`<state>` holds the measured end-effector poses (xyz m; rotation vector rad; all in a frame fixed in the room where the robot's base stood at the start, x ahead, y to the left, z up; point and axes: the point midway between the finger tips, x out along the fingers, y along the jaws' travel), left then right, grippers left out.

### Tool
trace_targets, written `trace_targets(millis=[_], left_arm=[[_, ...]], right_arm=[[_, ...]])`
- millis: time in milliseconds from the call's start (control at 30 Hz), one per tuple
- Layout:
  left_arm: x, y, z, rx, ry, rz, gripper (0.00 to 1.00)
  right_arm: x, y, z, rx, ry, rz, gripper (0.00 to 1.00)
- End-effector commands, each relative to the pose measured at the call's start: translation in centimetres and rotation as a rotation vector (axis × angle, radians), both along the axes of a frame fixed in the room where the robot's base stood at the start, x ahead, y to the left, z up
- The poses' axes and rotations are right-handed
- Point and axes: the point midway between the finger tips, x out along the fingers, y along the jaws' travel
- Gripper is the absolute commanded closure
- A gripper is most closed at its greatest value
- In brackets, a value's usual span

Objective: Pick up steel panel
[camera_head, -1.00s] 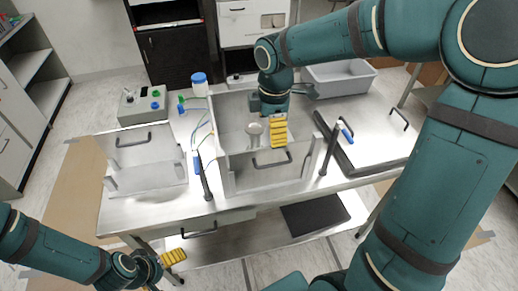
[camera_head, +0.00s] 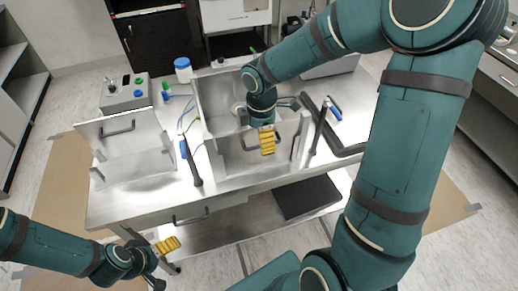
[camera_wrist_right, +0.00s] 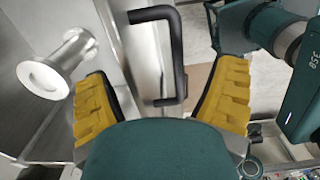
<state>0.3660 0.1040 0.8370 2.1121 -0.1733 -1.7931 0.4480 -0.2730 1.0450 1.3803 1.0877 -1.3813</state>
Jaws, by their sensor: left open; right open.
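A steel panel (camera_head: 232,160) with a black bar handle forms the front of the open steel chamber on the table. In the right wrist view its black handle (camera_wrist_right: 178,60) lies between the two yellow fingers of my right gripper (camera_wrist_right: 162,85), which is open and not shut on it. In the head view my right gripper (camera_head: 267,140) is at the front panel and hides part of the handle. My left gripper (camera_head: 162,260) is open and empty, low beside the table's front left.
A steel cylinder with a pale flange (camera_wrist_right: 60,68) stands inside the chamber. A grey control box (camera_head: 125,94) and a blue-lidded jar (camera_head: 184,71) stand at the back left. A grey bin is partly hidden behind my right arm.

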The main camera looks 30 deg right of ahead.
Motion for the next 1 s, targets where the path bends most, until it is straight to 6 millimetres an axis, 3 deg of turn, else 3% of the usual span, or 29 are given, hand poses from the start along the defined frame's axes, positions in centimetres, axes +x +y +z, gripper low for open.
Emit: trace_targets(millis=[133,433,467,667,1000], left_arm=[[0.0,0.0,-0.5,0.001,0.0,0.0,0.0],[0.0,0.0,-0.4,0.001,0.0,0.0,0.0],[0.0,0.0,-0.4,0.001,0.0,0.0,0.0],[0.0,0.0,-0.4,0.001,0.0,0.0,0.0],[0.0,0.0,-0.4,0.001,0.0,0.0,0.0]], right_arm=[[0.0,0.0,-1.8,0.0,0.002,0.0,0.14],[0.0,0.0,-2.2,0.001,-0.001,0.0,0.14],[0.0,0.0,-2.1,0.001,-0.001,0.0,0.22],[0.0,0.0,-2.1,0.001,-0.001,0.0,0.92],[0.1,0.0,-2.0,0.0,-0.003,0.0,0.94]])
